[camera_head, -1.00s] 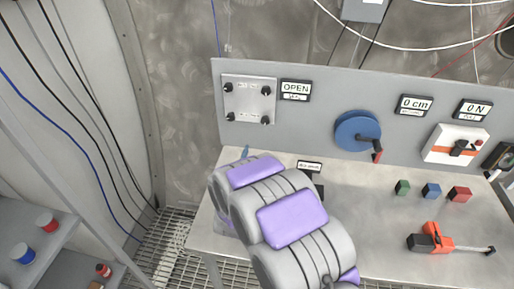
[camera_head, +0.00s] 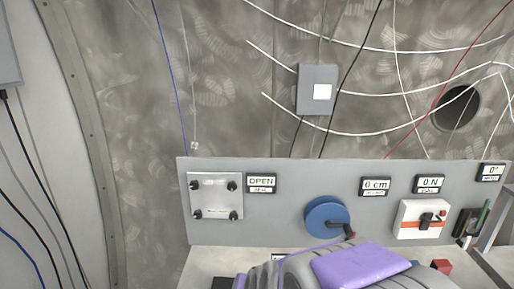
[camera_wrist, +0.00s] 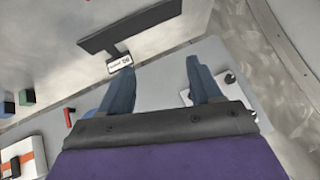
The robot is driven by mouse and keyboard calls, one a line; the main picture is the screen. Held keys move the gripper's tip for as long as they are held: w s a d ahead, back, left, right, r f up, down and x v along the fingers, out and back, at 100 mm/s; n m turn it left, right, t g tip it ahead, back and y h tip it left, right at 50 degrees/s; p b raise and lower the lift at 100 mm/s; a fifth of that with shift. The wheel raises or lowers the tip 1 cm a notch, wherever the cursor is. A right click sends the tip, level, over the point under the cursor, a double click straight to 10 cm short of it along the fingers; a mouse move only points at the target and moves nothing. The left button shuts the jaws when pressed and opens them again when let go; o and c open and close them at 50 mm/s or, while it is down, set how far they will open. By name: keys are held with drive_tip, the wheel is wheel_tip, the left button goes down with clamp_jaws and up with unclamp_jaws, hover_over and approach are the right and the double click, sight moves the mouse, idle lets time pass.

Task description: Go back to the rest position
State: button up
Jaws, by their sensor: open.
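In the wrist view my gripper (camera_wrist: 160,88) shows two blue-grey fingers spread apart, with nothing between them. Beyond the fingers are the grey panel and the bench. In the head view my arm, grey with purple pads, rises from the bottom edge and covers part of the bench. My gripper cannot be made out there.
A grey back panel (camera_head: 275,220) carries a bolted plate (camera_head: 215,196), a blue wheel with a handle (camera_head: 326,216), small displays and a white-and-orange switch box (camera_head: 421,219). A red block (camera_head: 441,265) lies on the bench. A grey box (camera_head: 317,90) and cables hang on the tunnel wall.

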drive_tip(key=s+d+r+g+h, duration=0.1)
drive_tip(key=s+d+g, duration=0.2)
drive_tip(key=s, duration=0.8)
drive_tip(key=s+d+r+n+g, duration=0.1)
drive_tip(key=s+d+g, duration=0.2)
drive_tip(key=s+d, duration=0.4)
drive_tip(key=s+d+r+g+h, duration=0.1)
drive_tip(key=s+d+g, duration=0.2)
drive_tip(key=s, duration=1.1)
drive_tip(key=d+b, duration=0.1)
drive_tip(key=d, duration=0.2)
drive_tip(key=shift+s+r+h, duration=0.3)
drive_tip(key=shift+r, duration=0.1)
